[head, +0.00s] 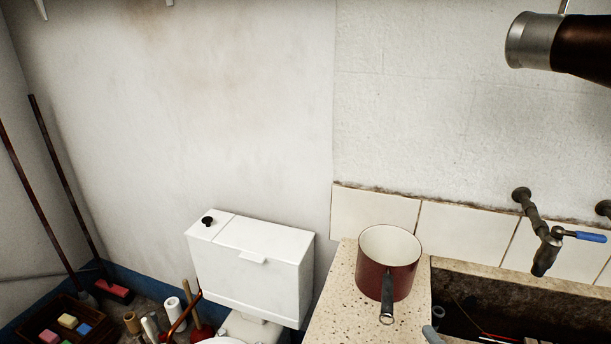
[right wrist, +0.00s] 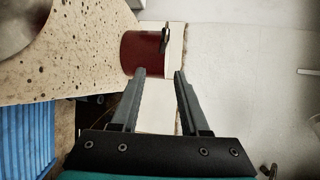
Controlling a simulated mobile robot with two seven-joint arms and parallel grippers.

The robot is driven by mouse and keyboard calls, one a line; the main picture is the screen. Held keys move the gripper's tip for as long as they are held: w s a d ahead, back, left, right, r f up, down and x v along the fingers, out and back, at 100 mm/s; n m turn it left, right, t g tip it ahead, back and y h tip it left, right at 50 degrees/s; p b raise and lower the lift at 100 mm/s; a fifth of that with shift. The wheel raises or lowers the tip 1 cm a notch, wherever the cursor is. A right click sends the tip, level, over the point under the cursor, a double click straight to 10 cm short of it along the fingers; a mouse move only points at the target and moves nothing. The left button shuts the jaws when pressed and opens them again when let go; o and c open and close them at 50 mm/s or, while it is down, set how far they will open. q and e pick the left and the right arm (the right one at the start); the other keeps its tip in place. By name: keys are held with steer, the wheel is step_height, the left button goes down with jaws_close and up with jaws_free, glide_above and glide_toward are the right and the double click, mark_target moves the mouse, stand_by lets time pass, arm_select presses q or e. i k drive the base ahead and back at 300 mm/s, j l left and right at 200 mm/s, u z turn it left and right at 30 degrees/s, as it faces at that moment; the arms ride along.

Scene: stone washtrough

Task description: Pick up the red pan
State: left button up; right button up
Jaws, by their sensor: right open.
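The red pan (head: 386,277) is a deep pot with a cream inside. It stands upright on the left end of the speckled stone counter (head: 335,310) in the head view, its dark handle (head: 387,312) pointing toward the camera. In the right wrist view the red pan (right wrist: 138,55) is just beyond the fingertips, with a dark handle part at its right side. My right gripper (right wrist: 160,73) is open, with nothing between its fingers. Neither gripper shows in the head view, and my left gripper is in no view.
A stone trough (head: 520,300) adjoins the counter at the right, under a tap (head: 545,250) with a blue lever. A white cistern (head: 255,265) stands left of the counter. A metal-ended pipe (head: 535,40) juts in at upper right. A tiled wall is behind the pan.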

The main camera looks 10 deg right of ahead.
mark_target(388, 256)
steer(key=k+j, duration=0.8)
